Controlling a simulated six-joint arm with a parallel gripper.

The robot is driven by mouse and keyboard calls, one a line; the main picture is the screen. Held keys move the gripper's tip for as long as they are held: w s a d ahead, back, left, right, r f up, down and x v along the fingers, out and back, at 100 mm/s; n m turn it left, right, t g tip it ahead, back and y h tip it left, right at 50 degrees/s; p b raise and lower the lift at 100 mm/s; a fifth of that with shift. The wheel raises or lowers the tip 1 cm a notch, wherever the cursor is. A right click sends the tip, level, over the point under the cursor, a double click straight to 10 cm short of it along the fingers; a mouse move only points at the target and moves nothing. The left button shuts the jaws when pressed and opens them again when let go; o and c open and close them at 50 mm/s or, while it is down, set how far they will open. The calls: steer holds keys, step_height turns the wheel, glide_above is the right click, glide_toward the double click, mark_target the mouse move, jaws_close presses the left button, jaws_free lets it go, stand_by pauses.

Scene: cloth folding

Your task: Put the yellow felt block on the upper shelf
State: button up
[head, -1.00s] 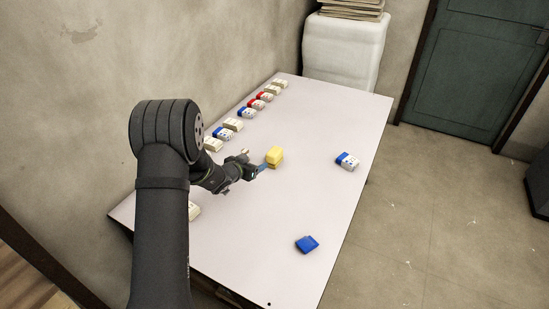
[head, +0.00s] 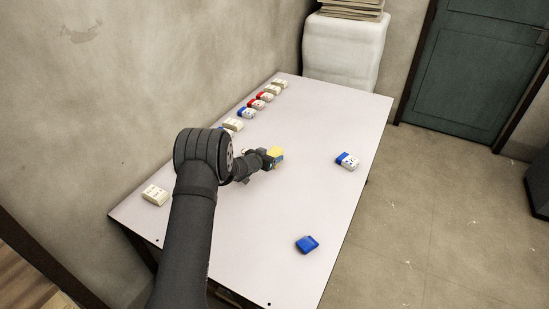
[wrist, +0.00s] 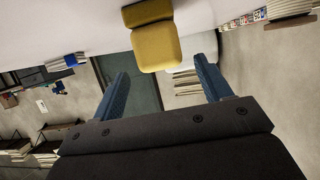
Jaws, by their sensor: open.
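The yellow felt block (head: 276,152) stands near the middle of the white table, partly covered by my gripper. In the wrist view the yellow block (wrist: 156,46) is at the top centre, with a darker yellow part above it in the picture. My gripper (head: 272,160) is right at the block in the head view. In the wrist view its blue fingers (wrist: 158,72) are spread apart, with the block just beyond the tips and between them sideways. I cannot tell whether a finger touches it. No upper shelf can be clearly made out.
On the white table (head: 310,205), a row of cream, red and blue blocks (head: 262,98) runs along the wall. A blue-and-white block (head: 347,161), a blue piece (head: 307,244) and a cream block (head: 155,195) lie apart. The table's right side is mostly clear.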

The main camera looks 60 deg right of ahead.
mark_target(273, 152)
steer(key=shift+x, duration=2.45)
steer(key=shift+w, duration=0.2)
steer(key=shift+c, duration=0.2)
steer(key=c, duration=1.1)
steer(key=shift+r, duration=0.2)
